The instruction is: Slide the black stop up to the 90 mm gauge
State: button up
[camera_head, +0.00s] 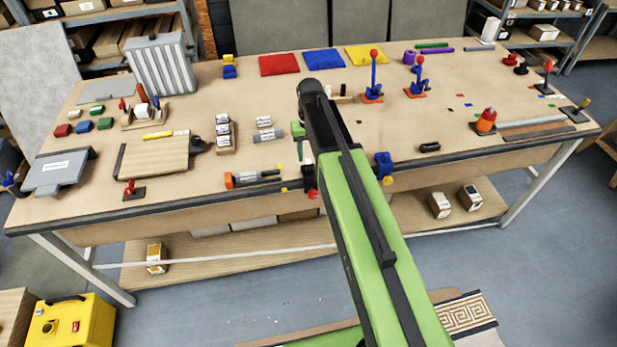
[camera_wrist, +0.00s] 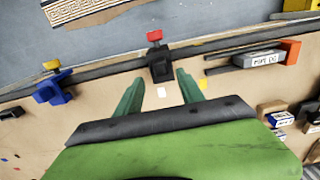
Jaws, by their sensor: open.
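The black stop (camera_wrist: 161,66), with a red knob (camera_wrist: 154,36), is on the dark rail along the table's front edge. In the head view the stop (camera_head: 309,178) is partly hidden by my arm. The grey gauge block (camera_wrist: 258,58) lies along the rail against an orange end block (camera_wrist: 291,50); its lettering is too small to read surely. In the head view the gauge (camera_head: 256,177) is left of the stop, with a gap between them. My gripper (camera_wrist: 159,77) is open, its green fingertips on either side of the stop's near end. I cannot tell whether they touch it.
A blue block (camera_wrist: 52,91) with a yellow knob sits on the rail on the stop's other side. The table middle (camera_head: 300,95) holds few objects near my arm.

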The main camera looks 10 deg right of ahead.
aim_at(309, 167)
notch_tip(309, 167, down, 7)
jog(key=b, duration=0.5)
jog(key=shift+r, duration=0.1)
jog(key=shift+c, duration=0.2)
grip_shut()
jog(key=shift+a, duration=0.1)
dwell(0.7)
